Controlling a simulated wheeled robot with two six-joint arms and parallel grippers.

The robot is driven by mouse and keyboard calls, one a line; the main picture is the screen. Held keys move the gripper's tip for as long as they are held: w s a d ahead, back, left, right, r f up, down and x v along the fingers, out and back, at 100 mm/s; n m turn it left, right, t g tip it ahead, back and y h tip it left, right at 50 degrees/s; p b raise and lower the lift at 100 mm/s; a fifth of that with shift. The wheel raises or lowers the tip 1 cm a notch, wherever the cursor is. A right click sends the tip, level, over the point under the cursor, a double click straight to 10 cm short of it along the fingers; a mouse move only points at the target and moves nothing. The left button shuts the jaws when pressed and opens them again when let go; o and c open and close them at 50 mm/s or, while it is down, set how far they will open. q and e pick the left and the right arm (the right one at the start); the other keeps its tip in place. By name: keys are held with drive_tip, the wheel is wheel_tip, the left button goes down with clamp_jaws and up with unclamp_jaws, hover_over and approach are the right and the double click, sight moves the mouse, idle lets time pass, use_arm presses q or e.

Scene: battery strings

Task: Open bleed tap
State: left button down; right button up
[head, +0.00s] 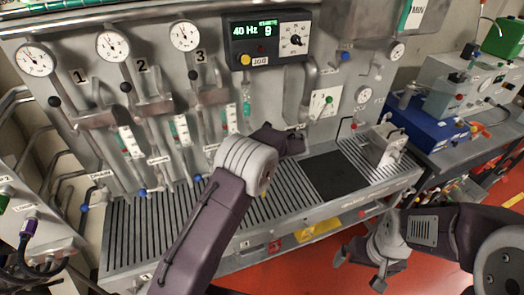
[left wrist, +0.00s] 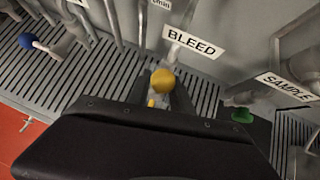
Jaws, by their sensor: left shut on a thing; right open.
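The bleed tap shows in the left wrist view as a yellow ball knob (left wrist: 163,80) below a white BLEED label (left wrist: 192,43). My left gripper (left wrist: 160,92) is shut on this knob, with the dark fingers on either side of it. In the head view the left gripper (head: 296,142) reaches the panel just above the slatted bench, and it hides the tap there. My right gripper (head: 360,271) is open and empty, low at the right above the red floor.
A SAMPLE label (left wrist: 288,86) and a green knob (left wrist: 242,115) are right of the tap; a blue knob (left wrist: 27,40) is at the left. Gauges (head: 113,45) and a control box (head: 268,38) are above. A slatted bench (head: 130,235) runs below.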

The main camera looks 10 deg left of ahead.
use_arm(q)
drive_tip(key=shift+w+r, duration=0.15)
drive_tip(key=shift+r, duration=0.05)
drive_tip(key=c, duration=1.5)
unclamp_jaws()
drive_tip(key=shift+f, duration=0.1)
drive_tip(key=shift+d, duration=0.1)
drive_tip(key=b+v, duration=0.1)
drive_tip(key=v, duration=0.8)
drive_tip(key=shift+b, duration=0.4)
